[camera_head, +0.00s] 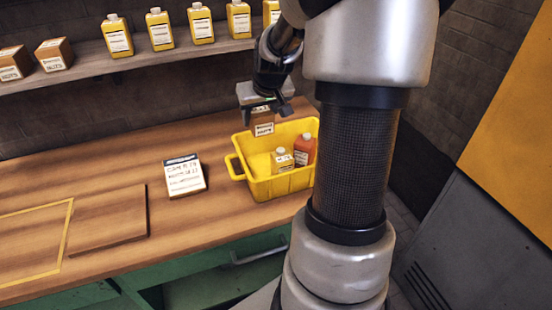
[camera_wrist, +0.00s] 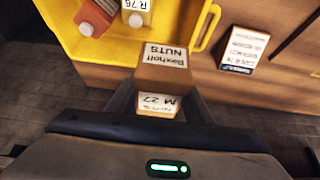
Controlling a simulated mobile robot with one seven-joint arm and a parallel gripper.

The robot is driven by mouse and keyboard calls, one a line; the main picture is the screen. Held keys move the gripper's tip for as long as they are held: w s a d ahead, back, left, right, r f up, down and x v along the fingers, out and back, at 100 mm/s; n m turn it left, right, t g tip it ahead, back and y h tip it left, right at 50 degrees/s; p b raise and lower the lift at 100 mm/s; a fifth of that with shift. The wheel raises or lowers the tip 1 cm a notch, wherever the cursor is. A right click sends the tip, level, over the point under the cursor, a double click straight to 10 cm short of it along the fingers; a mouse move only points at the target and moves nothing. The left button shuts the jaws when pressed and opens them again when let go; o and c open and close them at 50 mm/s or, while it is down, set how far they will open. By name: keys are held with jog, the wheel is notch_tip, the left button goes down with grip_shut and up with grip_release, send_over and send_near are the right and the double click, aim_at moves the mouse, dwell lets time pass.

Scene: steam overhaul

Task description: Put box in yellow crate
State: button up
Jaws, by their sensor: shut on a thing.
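A small brown box with white labels (camera_head: 263,124) hangs in my gripper (camera_head: 259,109) above the yellow crate (camera_head: 238,167). The gripper is shut on the box. In the wrist view the box (camera_wrist: 165,79) sits between the fingers (camera_wrist: 160,105), with lettering that reads "NUTS" and "M 27". The yellow crate (camera_wrist: 72,38) lies beyond it at the upper left of that view. The crate holds a yellow bottle with a white label (camera_head: 282,161) and an orange-red bottle (camera_head: 305,150) at its right side. The crate's left part looks empty.
A white-labelled card or pad (camera_head: 185,176) lies on the wooden bench left of the crate. A shelf (camera_head: 100,62) above carries several yellow bottles and two brown boxes (camera_head: 54,54). A flat wooden panel (camera_head: 110,218) and a yellow outline (camera_head: 66,236) are on the bench at left.

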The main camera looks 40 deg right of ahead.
notch_tip(320, 180, down, 8)
jog(key=shift+f+b, duration=0.2)
jog(key=shift+b, duration=0.2)
jog(key=shift+f+b, duration=0.45)
jog(key=shift+f, duration=0.15)
jog(key=o, duration=1.3)
